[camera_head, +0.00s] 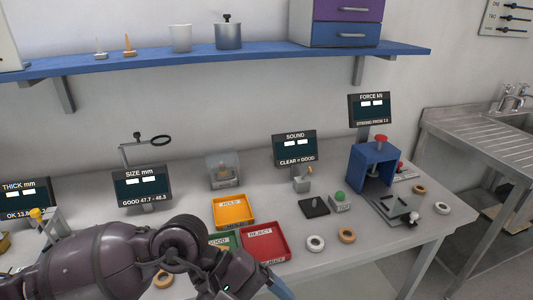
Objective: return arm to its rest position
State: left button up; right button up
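My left arm comes in from the lower left and reaches across the front of the bench. Its gripper (279,288) is at the bottom edge, in front of the red REJECT tray (281,249). A blue-grey tip shows there, but the fingers are mostly cut off, so I cannot tell whether it is open or holds anything. The arm hides part of the green GOOD tray (233,238) and stands close to a tan ring (164,279). My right arm and gripper are not in view.
An orange tray (233,211) lies behind the green one. White (315,243) and tan (347,235) rings lie right of the red tray. A blue press (373,168) stands at right, with a sink (518,112) beyond. A blue shelf (230,54) hangs above.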

pick_arm(q)
jog(key=d+r+n+h, duration=0.3)
jog(key=r+n+h, duration=0.5)
jog(key=w+a+r+n+t+h, duration=0.3)
jog(key=w+r+n+t+h, duration=0.15)
jog(key=n+t, duration=0.65)
jog(key=w+a+f+n+t+y, duration=0.3)
jog(key=a+n+t+y, duration=0.45)
jog(key=n, duration=0.65)
jog(key=w+a+f+n+t+y, duration=0.25)
jog(key=a+n+t+y, duration=0.5)
jog(key=n, duration=0.65)
jog(key=s+a+f+n+g+y, duration=0.4)
jog(key=a+f+n+g+y, duration=0.5)
jog(key=f+n, duration=0.4)
jog(key=s+a+f+n+g, duration=0.2)
jog(key=s+f+n+g, duration=0.25)
jog(key=s, duration=0.35)
jog(key=s+a+f+n+g, duration=0.1)
jog(key=s+f+n+g, duration=0.4)
jog(key=s, duration=0.4)
jog(key=w+f+m+t+h, duration=0.1)
jog(key=w+f+m+t, duration=0.1)
jog(key=w+f+t, duration=0.5)
jog(key=shift+w+f+t, duration=0.3)
jog(key=shift+f+t, duration=0.25)
jog(key=shift+f, duration=1.9)
